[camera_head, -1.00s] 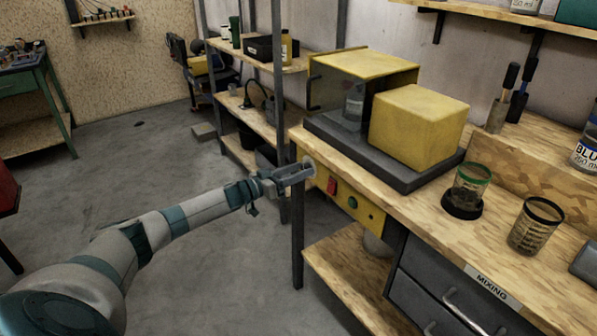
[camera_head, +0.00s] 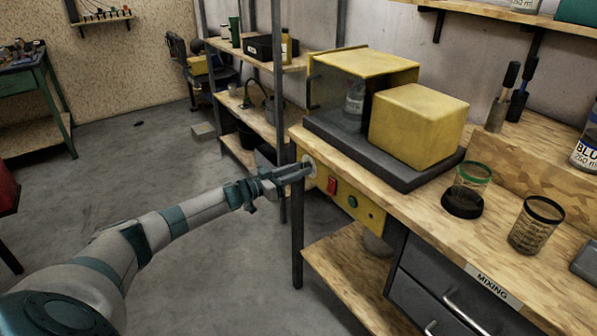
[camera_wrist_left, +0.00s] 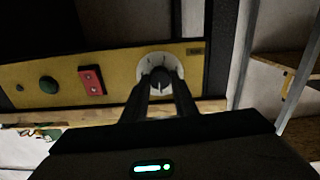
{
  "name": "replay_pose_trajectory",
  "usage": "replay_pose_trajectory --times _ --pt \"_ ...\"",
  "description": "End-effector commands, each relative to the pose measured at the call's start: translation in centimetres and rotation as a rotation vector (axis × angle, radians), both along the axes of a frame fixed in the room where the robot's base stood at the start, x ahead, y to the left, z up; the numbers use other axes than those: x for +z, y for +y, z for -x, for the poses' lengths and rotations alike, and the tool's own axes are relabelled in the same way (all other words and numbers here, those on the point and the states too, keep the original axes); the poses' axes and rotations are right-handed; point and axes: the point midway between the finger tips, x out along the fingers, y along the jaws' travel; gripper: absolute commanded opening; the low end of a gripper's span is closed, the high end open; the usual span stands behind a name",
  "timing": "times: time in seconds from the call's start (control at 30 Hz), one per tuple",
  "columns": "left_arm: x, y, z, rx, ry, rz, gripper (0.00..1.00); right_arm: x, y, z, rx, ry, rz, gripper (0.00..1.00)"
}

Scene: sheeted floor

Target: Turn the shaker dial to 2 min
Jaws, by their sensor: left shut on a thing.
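The shaker (camera_head: 366,66) is a yellow machine on a dark base at the bench's left end. Its yellow control panel (camera_head: 362,209) is on the bench front. The dial is a dark knob on a round white face (camera_wrist_left: 172,64) at one end of the panel in the left wrist view. My left gripper (camera_wrist_left: 160,83) is shut on the dial's knob, its fingers at the dial's face. In the head view the same gripper (camera_head: 300,172) reaches the panel's left end. The dial's marks are too small to read. My right gripper is out of view.
The panel also has a red switch (camera_head: 332,186) and a green button (camera_head: 352,202). A green-rimmed cup (camera_head: 472,176) and a dark-rimmed cup (camera_head: 537,225) stand on the bench. A shelf unit (camera_head: 262,68) stands behind. The floor at left is open.

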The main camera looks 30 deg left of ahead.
Motion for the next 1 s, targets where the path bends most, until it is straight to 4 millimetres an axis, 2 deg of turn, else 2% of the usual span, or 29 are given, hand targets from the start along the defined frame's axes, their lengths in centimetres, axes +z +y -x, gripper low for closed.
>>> replay_pose_trajectory --times 0.37,1.0 --pt "-0.2 0.0 0.0 0.001 -0.123 -0.300 0.04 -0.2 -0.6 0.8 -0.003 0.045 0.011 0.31" --pt "-0.4 -0.1 0.1 0.000 -0.356 -0.862 0.04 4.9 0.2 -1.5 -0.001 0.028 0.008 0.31"
